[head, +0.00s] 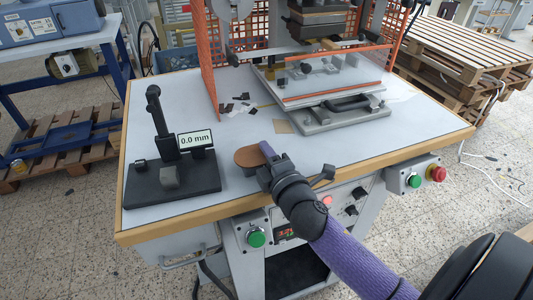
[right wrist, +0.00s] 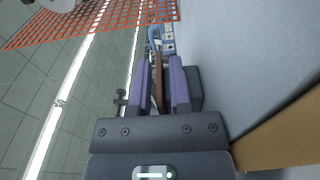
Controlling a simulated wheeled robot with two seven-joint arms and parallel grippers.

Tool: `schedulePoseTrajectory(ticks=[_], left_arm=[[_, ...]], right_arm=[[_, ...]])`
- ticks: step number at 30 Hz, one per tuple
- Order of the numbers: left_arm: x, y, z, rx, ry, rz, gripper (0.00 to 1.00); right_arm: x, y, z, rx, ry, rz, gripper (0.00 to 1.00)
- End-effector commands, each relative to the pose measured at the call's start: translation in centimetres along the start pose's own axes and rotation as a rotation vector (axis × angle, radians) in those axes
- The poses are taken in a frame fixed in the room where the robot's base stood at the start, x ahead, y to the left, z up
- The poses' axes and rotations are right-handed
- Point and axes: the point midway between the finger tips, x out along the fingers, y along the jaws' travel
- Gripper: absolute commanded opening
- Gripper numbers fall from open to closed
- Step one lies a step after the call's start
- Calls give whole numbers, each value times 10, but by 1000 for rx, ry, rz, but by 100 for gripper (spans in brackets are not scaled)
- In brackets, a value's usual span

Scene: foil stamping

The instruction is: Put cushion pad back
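The cushion pad (head: 246,156) is a flat brown piece with a rounded end, seen in the head view near the front edge of the table. My right gripper (head: 267,153) holds it from the right, one purple finger lying over its top. In the right wrist view the pad (right wrist: 158,82) shows edge-on as a thin brown strip between the two purple fingers of the gripper (right wrist: 160,65). It lies level above the table; the exact height is hard to tell. The fingers hide part of it. My left gripper is not in view.
A black gauge stand (head: 172,186) with a display reading 0.0 mm (head: 195,139) is left of the pad. The stamping press bed (head: 345,115) is behind, with orange mesh guards (head: 208,60).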

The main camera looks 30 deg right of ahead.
Motion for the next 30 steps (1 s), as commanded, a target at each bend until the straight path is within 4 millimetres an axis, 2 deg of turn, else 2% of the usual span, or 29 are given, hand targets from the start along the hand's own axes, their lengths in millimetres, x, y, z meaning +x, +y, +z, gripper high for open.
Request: schedulePoseTrajectory(ticks=[2, 11, 13, 17, 24, 30], left_arm=[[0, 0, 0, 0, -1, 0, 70], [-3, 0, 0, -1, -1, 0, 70], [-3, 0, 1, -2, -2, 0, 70], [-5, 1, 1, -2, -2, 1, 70], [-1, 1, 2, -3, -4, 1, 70], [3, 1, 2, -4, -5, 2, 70]], right_arm=[[0, 0, 0, 0, 0, 0, 40], [0, 4, 0, 0, 0, 1, 40], [-6, 3, 0, 1, 1, -1, 40], [-32, 3, 0, 2, 0, -3, 40], [-91, 1, 0, 2, -2, -4, 40], [-118, 2, 0, 1, -1, -1, 40]])
